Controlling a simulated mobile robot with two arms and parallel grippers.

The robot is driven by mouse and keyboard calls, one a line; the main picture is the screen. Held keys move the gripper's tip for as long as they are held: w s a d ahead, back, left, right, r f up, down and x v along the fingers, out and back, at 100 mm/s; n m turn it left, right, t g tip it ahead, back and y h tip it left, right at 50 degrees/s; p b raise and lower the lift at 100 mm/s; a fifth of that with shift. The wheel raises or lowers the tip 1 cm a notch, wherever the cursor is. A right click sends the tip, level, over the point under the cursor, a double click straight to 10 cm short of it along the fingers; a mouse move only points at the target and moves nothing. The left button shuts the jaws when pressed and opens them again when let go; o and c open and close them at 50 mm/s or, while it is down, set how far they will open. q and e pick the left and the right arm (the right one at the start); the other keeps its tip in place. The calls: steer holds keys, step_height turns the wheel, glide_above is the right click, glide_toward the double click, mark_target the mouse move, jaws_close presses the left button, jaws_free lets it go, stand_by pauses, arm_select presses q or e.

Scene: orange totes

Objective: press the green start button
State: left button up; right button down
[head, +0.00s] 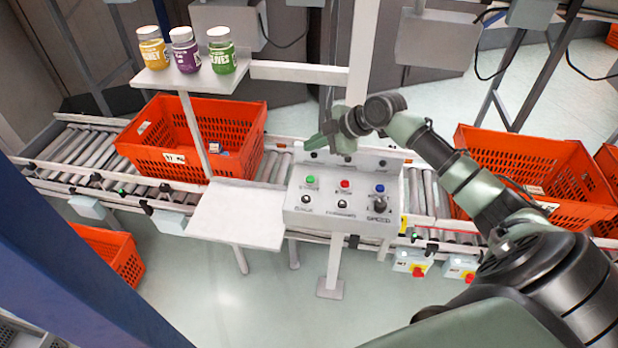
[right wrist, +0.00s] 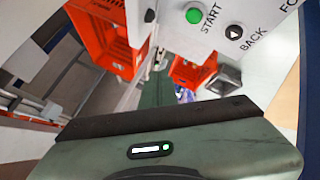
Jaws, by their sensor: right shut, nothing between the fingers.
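The green start button (head: 310,180) is at the left of the upper row on a grey control panel (head: 300,216). In the right wrist view the green button (right wrist: 193,15) is near the top, with the word START beside it. My right gripper (head: 316,141) is shut and empty. In the head view it appears just beyond the panel's back edge, above the green button in the picture. It looks apart from the button, but the exact height is hard to judge. My left gripper is not in view.
A red button (head: 345,184), a blue button (head: 380,188) and several black knobs share the panel. Orange totes (head: 165,150) stand on the roller conveyor on both sides. A blank white plate (head: 238,212) is left of the panel; a shelf with three jars (head: 185,50) is behind.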

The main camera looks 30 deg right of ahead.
steer(key=shift+s+d, duration=0.15)
steer(key=shift+d, duration=0.05)
steer(key=shift+f, duration=0.2)
steer(key=b, duration=0.6)
glide_above(314, 179)
step_height(314, 179, down, 8)
steer(key=shift+a+r, duration=0.1)
steer(key=shift+f, duration=0.4)
steer(key=shift+b, duration=0.3)
stand_by(0.9)
steer(key=shift+f, duration=0.35)
